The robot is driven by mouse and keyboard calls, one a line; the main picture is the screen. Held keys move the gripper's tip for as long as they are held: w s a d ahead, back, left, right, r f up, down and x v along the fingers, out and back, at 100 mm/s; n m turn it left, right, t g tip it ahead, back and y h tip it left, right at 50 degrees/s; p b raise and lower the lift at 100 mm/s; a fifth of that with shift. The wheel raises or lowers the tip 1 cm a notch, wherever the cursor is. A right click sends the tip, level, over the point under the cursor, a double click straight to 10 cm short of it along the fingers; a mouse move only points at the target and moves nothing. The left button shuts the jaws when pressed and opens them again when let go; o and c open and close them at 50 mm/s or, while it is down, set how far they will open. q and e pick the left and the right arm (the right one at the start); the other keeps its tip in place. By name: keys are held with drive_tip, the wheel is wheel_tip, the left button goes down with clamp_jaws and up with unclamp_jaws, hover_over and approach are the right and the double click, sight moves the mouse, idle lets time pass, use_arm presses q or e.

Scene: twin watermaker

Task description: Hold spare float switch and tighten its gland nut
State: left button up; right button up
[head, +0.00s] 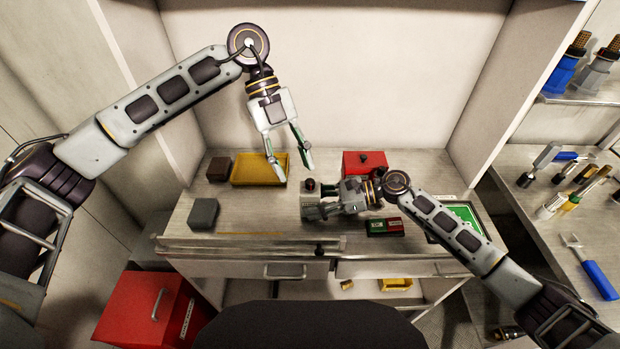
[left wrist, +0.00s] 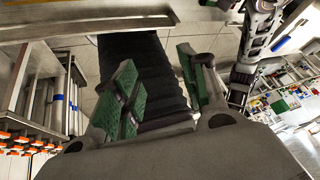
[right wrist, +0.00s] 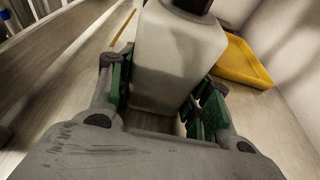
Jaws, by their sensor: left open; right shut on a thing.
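A pale, boxy body with a dark cap on top, which looks like the float switch with its gland nut (head: 310,186), stands over the middle of the bench. My right gripper (head: 316,208) is shut on it from the right. In the right wrist view the pale body (right wrist: 175,60) sits between the green finger pads, its dark top cut by the upper edge. My left gripper (head: 288,160) is open and empty, pointing down above and left of the float switch, apart from it. The left wrist view shows its green pads (left wrist: 160,90) spread with nothing between them.
A yellow tray (head: 235,181), a dark brown block (head: 218,169) and a grey block (head: 203,214) are on the left of the bench. A red box (head: 364,160) stands behind my right wrist. A red-and-green box (head: 384,227) lies in front. Tools lie on a right-hand shelf (head: 540,230).

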sight(310, 181)
use_arm(q)
drive_tip(key=w+d+r+m+t+y, duration=0.1)
drive_tip(key=w+d+t+y, duration=0.2)
drive_tip(key=w+t+y, duration=0.1)
drive_tip(key=shift+w+d+m+t, duration=0.35)
drive_tip(key=shift+w+m+t, duration=0.05)
drive_tip(key=shift+w+t, duration=0.25)
idle(0.4)
drive_tip(key=shift+f, duration=5.9)
drive_tip(key=shift+c, duration=0.4)
clamp_jaws()
